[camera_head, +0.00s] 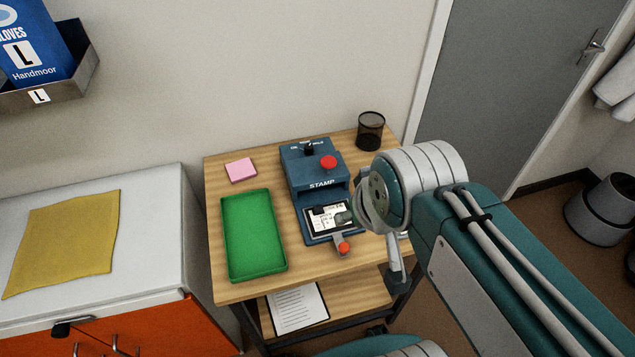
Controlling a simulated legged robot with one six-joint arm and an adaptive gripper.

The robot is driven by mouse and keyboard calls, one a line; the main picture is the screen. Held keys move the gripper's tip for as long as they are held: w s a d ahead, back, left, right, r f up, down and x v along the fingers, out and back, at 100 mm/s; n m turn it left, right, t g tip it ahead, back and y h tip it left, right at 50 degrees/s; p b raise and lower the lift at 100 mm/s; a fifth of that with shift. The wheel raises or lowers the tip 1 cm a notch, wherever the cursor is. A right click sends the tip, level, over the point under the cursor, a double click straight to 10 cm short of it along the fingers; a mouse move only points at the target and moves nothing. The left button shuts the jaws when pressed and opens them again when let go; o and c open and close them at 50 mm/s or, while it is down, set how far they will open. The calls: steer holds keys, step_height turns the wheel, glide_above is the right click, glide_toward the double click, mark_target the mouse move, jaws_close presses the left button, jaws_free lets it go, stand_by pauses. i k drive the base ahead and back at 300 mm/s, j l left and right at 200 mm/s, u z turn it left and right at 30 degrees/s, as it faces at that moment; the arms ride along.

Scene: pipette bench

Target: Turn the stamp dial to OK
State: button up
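The blue stamp machine (301,172), marked STAMP on its front, stands on a small wooden table. Its black dial (309,149) is on the top face, near the back, with small white lettering on both sides that is hard to read. I cannot tell which way the dial points. A red button (328,162) sits on top, right of and in front of the dial. A printed card (325,218) lies in the machine's front bay. My gripper (346,215) is by the right side of this bay, in front of the dial and apart from it. My arm's wrist partly hides it, and its fingers are unclear.
A green tray (281,259) lies left of the machine, with a pink note pad (240,169) behind it. A black mesh cup (370,131) stands at the back right. A red-tipped lever (343,247) sticks out at the machine's front. The wall is close behind the table (214,198).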

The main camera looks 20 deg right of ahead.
mark_target(308, 148)
steer(key=k+l+u, duration=0.15)
steer(key=k+l, duration=0.3)
steer(key=l+u, duration=0.1)
steer(key=l, duration=0.25)
steer(key=k+l+u, duration=0.1)
steer(key=l, duration=0.2)
steer(key=k+l+u, duration=0.1)
steer(key=l, duration=0.2)
steer(key=i+l+u, duration=0.1)
steer(key=l, duration=0.25)
steer(key=i+l+u, duration=0.15)
steer(key=i+l, duration=0.4)
